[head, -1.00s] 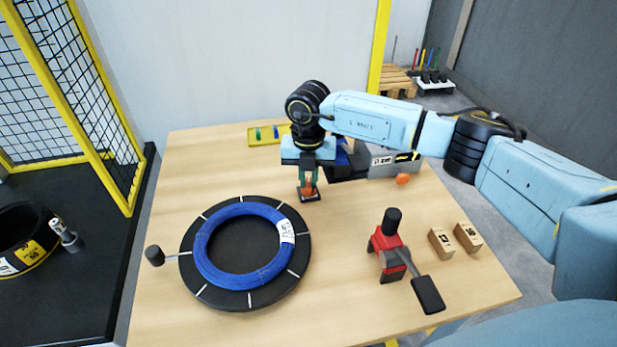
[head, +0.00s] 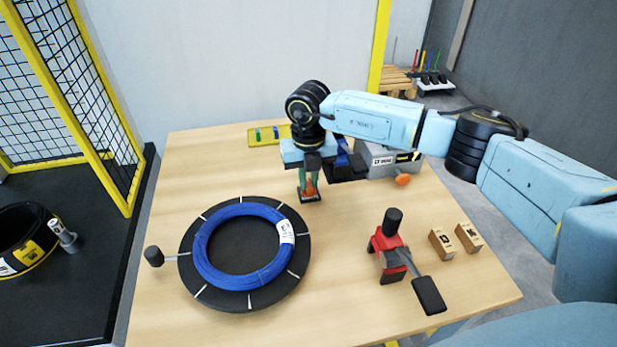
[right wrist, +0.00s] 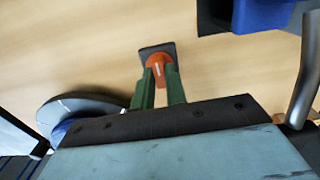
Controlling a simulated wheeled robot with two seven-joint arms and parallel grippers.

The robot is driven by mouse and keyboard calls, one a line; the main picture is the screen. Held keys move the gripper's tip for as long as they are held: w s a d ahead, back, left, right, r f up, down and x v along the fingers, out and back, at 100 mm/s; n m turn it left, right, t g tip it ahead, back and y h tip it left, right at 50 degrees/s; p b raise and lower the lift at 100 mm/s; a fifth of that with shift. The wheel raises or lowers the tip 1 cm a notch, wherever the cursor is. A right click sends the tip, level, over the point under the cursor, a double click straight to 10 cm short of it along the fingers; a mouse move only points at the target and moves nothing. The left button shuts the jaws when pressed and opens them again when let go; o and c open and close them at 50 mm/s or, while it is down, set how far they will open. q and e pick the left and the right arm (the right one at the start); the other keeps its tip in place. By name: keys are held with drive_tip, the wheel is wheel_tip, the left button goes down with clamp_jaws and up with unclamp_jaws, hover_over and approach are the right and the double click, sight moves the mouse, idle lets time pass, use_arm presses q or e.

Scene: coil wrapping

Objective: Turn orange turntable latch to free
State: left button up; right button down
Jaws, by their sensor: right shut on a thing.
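The orange latch (right wrist: 160,66) sits on a small dark base plate (head: 311,196) on the table, behind and right of the turntable. My right gripper (head: 307,181) reaches down over it. In the right wrist view its green fingers (right wrist: 159,92) are shut on the latch's orange knob, which has a pale line on it. The black turntable (head: 210,289) with white radial marks carries a blue coil (head: 206,260) with a white label. A handle with a black knob (head: 153,256) sticks out from its left side. My left gripper is not in view.
A red clamp-like device with black handles (head: 388,243) stands at the front right, near two small boxes (head: 442,243). A grey box with an orange knob (head: 383,163) and a yellow tray (head: 259,141) are at the back. The table's left back is clear.

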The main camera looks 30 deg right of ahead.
sight(308, 182)
drive_tip(key=c, duration=1.4)
unclamp_jaws()
drive_tip(key=shift+r, duration=0.1)
drive_tip(key=shift+c, duration=0.2)
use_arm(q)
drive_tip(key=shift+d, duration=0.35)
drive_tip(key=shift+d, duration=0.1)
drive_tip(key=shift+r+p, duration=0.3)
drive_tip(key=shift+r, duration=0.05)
use_arm(e)
wheel_tip(308, 182, up, 13)
drive_tip(key=shift+r, duration=0.15)
